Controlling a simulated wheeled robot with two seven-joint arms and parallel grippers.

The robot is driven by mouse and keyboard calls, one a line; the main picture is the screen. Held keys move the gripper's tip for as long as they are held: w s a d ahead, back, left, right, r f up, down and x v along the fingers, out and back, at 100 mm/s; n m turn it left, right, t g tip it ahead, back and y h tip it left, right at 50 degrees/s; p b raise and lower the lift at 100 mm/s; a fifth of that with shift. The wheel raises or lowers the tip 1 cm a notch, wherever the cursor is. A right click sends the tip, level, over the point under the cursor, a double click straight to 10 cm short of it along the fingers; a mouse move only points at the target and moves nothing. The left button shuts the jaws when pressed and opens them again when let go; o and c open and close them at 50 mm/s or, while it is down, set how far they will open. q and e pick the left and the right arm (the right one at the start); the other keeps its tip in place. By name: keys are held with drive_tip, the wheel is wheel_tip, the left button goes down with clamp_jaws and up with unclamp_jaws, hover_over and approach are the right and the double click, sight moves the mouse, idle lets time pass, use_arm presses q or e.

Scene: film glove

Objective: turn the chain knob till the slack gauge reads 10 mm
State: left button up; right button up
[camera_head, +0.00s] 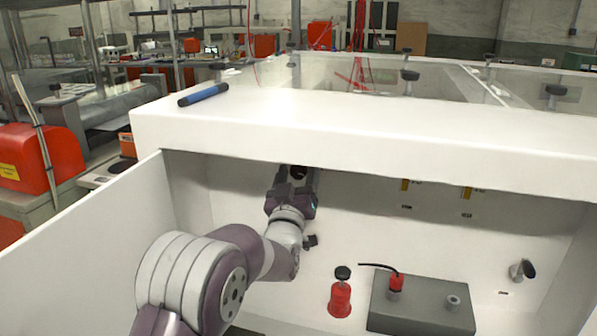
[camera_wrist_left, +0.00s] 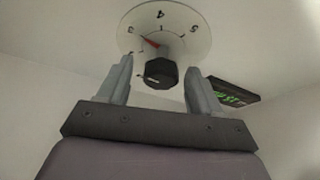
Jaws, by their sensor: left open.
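My left gripper (camera_head: 292,186) reaches into the white cabinet, up near the underside of its top edge. In the left wrist view its two grey fingers (camera_wrist_left: 158,78) are open. A black faceted knob (camera_wrist_left: 160,72) shows between and just beyond the fingertips; I cannot tell whether they touch it. Behind the knob is a pale round dial (camera_wrist_left: 165,25) with numerals 3, 4 and 5, upside down, and a red pointer near the 3. A dark display (camera_wrist_left: 230,92) with green characters sits to the right, partly behind a finger, too blurred to read. My right gripper is not in view.
A red pot-like part with a black knob (camera_head: 341,295) and a grey block (camera_head: 425,303) with a red plug and black cable stand on the cabinet floor. A black lever (camera_head: 524,269) is at right. A blue cylinder (camera_head: 203,95) lies on the top ledge.

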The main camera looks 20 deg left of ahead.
use_arm(q)
drive_tip(key=shift+x, duration=0.75)
drive_tip(key=shift+f, duration=0.1)
drive_tip(key=c, duration=1)
drive_tip(key=shift+c, duration=0.2)
drive_tip(key=shift+f, duration=0.1)
